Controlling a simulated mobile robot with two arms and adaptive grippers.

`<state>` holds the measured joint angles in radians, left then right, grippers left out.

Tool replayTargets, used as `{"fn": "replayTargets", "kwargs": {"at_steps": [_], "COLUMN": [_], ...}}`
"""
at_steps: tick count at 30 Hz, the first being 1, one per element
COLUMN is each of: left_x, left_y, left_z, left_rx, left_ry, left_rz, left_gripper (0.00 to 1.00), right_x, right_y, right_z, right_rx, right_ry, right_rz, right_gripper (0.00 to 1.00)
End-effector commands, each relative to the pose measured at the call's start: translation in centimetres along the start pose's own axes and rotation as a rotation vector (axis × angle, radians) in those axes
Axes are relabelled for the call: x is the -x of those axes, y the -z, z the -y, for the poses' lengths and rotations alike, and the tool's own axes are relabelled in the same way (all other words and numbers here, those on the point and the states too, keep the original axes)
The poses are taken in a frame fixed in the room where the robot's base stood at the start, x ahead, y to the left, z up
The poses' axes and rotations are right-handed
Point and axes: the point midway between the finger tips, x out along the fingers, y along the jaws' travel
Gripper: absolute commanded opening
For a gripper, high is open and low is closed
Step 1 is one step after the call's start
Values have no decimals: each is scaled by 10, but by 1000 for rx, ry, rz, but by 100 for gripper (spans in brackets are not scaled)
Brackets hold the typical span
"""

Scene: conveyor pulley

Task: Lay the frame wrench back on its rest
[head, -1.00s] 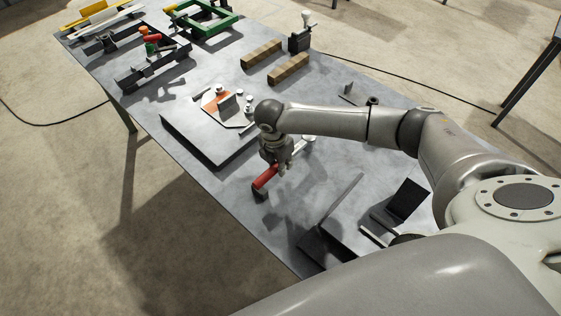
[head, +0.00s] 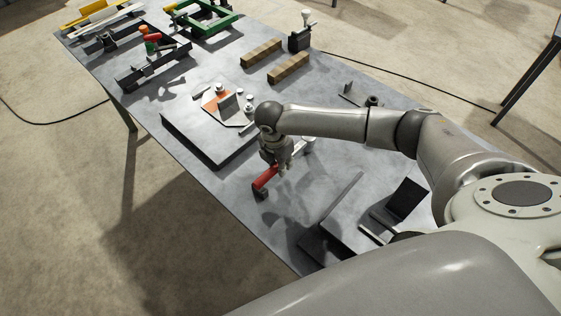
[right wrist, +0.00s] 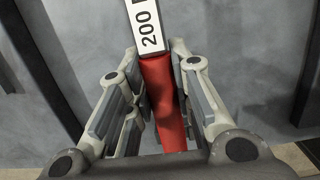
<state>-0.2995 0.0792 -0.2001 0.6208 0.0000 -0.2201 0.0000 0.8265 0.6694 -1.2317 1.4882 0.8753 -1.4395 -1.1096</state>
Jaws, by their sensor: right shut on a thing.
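The frame wrench has a red handle (head: 265,178) and a white label reading 200, which shows in the right wrist view (right wrist: 148,28). My right gripper (head: 277,162) is shut on the red handle, low over the near part of the grey table. In the right wrist view its two fingers (right wrist: 165,105) lie on either side of the handle. A small dark piece (head: 259,193) is at the handle's near end; I cannot tell whether it is a rest or part of the wrench. The wrench's far end is partly hidden by my gripper. My left gripper is not in view.
A dark plate (head: 210,148) with a white and orange fixture is left of my right gripper. Dark angled metal parts (head: 330,225) lie to the right. Wooden blocks (head: 288,68), a green frame (head: 208,25) and a dark rail (head: 153,66) are farther back. Bare table surrounds the wrench.

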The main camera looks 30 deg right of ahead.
Motion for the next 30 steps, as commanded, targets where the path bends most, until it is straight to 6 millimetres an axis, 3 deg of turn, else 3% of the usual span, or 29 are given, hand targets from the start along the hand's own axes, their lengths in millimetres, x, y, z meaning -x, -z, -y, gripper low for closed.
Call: {"fn": "replayTargets", "kwargs": {"at_steps": [21, 22, 27, 30], "left_x": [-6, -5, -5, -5], "left_y": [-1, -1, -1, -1], "left_z": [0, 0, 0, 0], "left_rx": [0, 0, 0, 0], "left_ry": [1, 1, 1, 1], "left_rz": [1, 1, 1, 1], "left_gripper": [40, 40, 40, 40], "right_x": [-13, -12, -12, -13], "right_y": [2, 2, 2, 2], "right_z": [0, -1, 0, 0], "right_rx": [0, 0, 0, 0], "right_ry": [-1, -2, -1, -1], "right_rz": [0, 1, 0, 0], "right_gripper": [0, 25, 46, 46]}}
